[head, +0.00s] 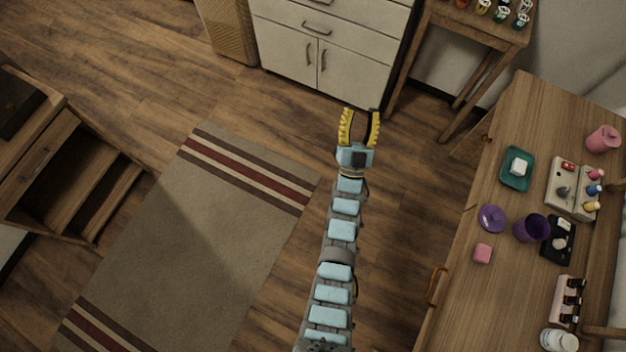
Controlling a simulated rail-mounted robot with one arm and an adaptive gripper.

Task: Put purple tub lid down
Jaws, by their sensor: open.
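The purple lid (492,218) lies on the wooden table at the right, a small round disc with a knob. The purple tub (531,229) stands just to its right, with its dark open mouth showing. My gripper (359,114) is open and empty. It is over the floor in the upper middle of the head view, well to the left of the table and apart from the lid and tub.
The wooden table (478,307) also bears a teal tray (515,182) with a white block, a pink block (482,254), a pink cup (603,139) and several small bottles. A white cabinet (322,52) stands beyond my gripper. A striped rug (190,240) lies left.

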